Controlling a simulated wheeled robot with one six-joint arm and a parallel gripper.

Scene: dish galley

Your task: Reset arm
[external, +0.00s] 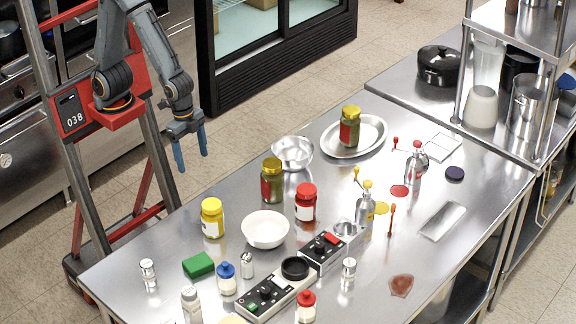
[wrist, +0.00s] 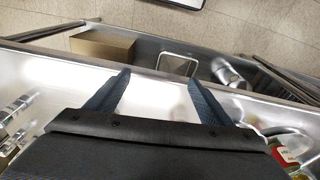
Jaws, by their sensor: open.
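My gripper (external: 190,152) hangs from my arm with its blue fingers pointing down, off the table's back left edge. The fingers are apart and nothing is between them. The wrist view also shows my gripper (wrist: 157,84), with its two fingers spread above the bright metal surface near its edge. My arm is bent on the red-framed column marked 038, and it touches nothing that I can see.
The steel table (external: 130,262) holds jars, a white bowl (external: 265,229), a metal bowl (external: 293,152), an oval tray (external: 381,130), a green sponge (external: 198,264) and a black-topped device (external: 270,297). Red and yellow spills lie at right. A cardboard box (wrist: 102,46) shows in the wrist view.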

